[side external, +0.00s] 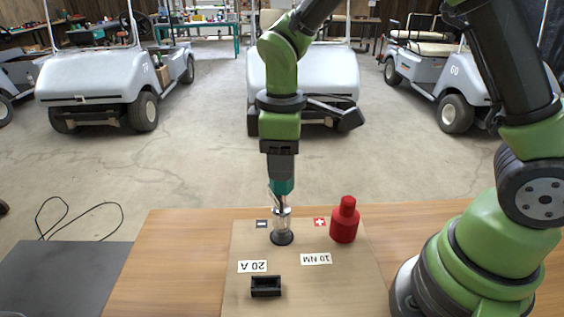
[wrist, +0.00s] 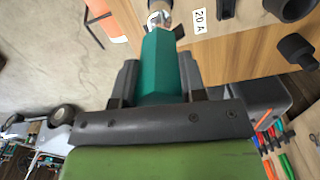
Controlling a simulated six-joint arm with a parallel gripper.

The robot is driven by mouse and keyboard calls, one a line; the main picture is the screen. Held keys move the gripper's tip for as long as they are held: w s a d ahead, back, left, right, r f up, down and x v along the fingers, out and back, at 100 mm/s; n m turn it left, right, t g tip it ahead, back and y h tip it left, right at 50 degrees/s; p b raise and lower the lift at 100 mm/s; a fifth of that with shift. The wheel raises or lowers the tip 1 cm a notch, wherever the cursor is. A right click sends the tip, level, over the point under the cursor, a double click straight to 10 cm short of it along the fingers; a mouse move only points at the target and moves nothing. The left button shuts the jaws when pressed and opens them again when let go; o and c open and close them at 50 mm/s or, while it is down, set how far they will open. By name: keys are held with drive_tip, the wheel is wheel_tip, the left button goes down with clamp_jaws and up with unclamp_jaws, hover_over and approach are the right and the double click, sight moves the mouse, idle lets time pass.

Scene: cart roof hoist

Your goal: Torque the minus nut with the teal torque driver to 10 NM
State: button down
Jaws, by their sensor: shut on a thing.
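My gripper (side external: 281,180) is shut on the teal torque driver (side external: 284,187) and holds it upright, nose down, above the minus terminal (side external: 282,237). The driver's teal body (wrist: 160,62) sits between both fingers (wrist: 158,85) in the wrist view. Its metal nose meets a clear, silvery sleeve on the terminal's round black base. The minus nut itself cannot be made out there, and I cannot tell if the driver is seated on it. The minus label (side external: 262,224) lies just left of the terminal. The "10 NM" label (side external: 316,259) lies in front, to the right.
A red cap (side external: 344,221) stands right of the terminal, beside the plus label (side external: 320,222). A small black holder (side external: 265,287) sits at the front of the board (side external: 340,290), near the "20 A" label (side external: 259,266). Colored tools (wrist: 283,140) show in the wrist view. Parked carts stand behind.

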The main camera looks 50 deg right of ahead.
drive_tip(key=shift+r, duration=3.05)
